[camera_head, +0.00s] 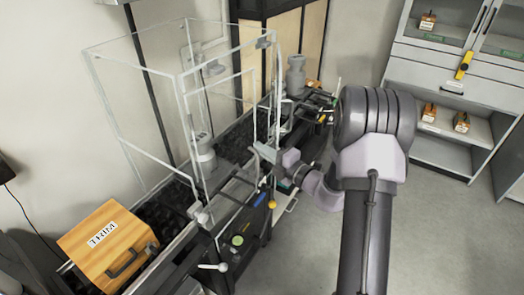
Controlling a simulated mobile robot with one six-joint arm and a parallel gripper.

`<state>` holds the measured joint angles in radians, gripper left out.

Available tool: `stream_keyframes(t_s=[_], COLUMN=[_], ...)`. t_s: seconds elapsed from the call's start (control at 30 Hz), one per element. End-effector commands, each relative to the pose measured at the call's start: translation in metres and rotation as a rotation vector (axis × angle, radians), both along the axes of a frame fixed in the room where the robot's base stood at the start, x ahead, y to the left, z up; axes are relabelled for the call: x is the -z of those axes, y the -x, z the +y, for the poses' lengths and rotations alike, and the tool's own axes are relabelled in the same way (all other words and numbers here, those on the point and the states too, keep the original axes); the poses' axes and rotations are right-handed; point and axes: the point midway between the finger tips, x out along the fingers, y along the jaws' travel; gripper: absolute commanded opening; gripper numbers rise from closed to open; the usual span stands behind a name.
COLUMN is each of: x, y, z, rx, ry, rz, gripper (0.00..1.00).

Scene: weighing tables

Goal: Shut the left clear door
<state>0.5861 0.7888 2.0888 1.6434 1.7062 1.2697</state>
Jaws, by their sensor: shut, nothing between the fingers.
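A clear-walled enclosure with pale frame edges stands on the dark bench at centre left. Its left clear panel (135,115), which looks like the left clear door, reaches out to the left; its transparency makes its exact angle hard to tell. Another framed clear panel (225,105) faces the robot's side. A grey weight-like cylinder (204,152) shows through the panes. My gripper (262,152) is shut and empty, beside the enclosure's near right edge. I cannot tell whether it touches the frame. My arm comes in from the lower right.
A wooden box marked TRIM (100,240) sits at the bench's left end. A grey canister (296,75) stands at the far right of the bench. A shelf cabinet (450,90) is at right. The floor (440,240) at lower right is clear.

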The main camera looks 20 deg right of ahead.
Motion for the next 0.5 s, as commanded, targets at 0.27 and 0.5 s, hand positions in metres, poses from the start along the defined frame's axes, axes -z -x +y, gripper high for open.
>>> stream_keyframes(t_s=[0.27, 0.5], x=[-0.004, -0.004], y=[-0.011, -0.044], z=[0.002, 0.015], rx=[-0.052, -0.130], ry=[0.000, 0.001], rz=[-0.002, 0.000], gripper=[0.00, 0.00])
